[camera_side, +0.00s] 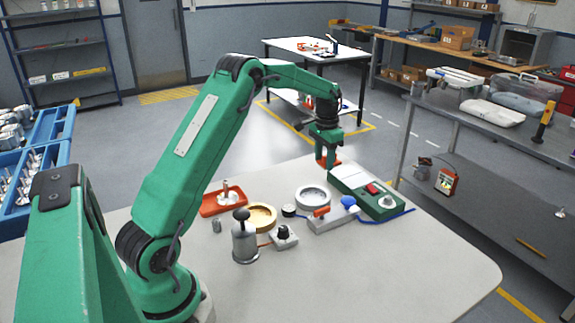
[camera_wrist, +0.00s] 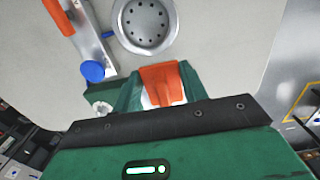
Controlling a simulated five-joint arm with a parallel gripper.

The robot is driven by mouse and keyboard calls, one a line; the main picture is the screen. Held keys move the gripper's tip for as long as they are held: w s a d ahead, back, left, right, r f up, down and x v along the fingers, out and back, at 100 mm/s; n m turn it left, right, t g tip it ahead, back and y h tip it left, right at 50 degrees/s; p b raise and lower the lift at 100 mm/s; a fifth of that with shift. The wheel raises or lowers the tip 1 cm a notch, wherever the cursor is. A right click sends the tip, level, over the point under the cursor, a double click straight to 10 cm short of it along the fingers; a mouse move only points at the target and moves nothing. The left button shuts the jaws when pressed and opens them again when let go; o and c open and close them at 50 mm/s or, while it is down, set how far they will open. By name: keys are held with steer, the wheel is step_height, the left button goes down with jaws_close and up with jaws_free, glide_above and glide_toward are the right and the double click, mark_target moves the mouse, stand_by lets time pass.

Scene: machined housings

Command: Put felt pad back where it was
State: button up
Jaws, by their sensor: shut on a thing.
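My gripper (camera_wrist: 160,90) is at the far side of the table, at the back left end of a green box (camera_side: 375,196). In the wrist view its green jaws are shut on an orange piece (camera_wrist: 163,83), taken to be the felt pad. A patch of orange also shows at the jaws in the side view (camera_side: 336,159). A pale surface shows beside the orange piece in the wrist view. I cannot tell whether the piece touches anything below it.
A round white dish with holes (camera_side: 313,196) stands near the gripper, also seen in the wrist view (camera_wrist: 146,24). Beside it is a grey fixture (camera_side: 332,220) with an orange handle and blue knob (camera_side: 348,201). An orange tray (camera_side: 212,206), yellow ring (camera_side: 261,218) and grey canister (camera_side: 244,243) stand leftward. The front right table is clear.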

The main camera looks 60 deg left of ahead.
glide_above(304, 179)
step_height(304, 179, down, 6)
steer(key=shift+f, duration=0.1)
steer(key=shift+f, duration=1.95)
steer(key=shift+f, duration=0.15)
steer(key=o, duration=1)
steer(key=shift+c, duration=0.2)
